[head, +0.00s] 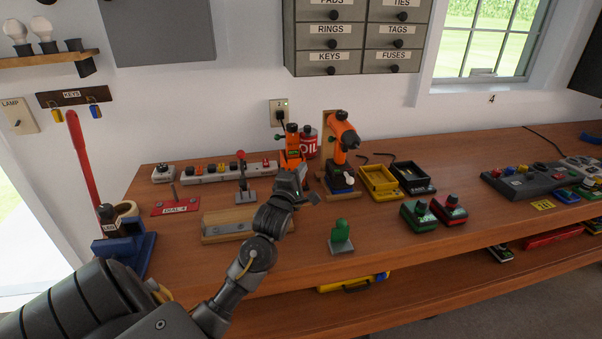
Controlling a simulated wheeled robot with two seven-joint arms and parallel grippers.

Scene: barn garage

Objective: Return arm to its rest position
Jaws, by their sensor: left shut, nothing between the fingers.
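My left arm comes in from the lower left and reaches over the wooden workbench (375,240). My left gripper (311,197) is shut and empty, above the bench near its middle. An orange and black tool (291,146) stands just behind it, partly hidden by the gripper. An orange drill (343,133) on a wooden stand is to its right, and a wooden block with a metal plate (222,225) is to its left, partly covered by my arm. I cannot tell whether the gripper touches anything. My right gripper is not in view.
A green piece on a grey base (341,236) stands in front of the gripper. A lever stand (243,180), a red DIAL 4 plate (175,207) and a blue vise (140,252) are left. Yellow (379,195) and black trays (412,190) are right. Drawers (357,38) hang above.

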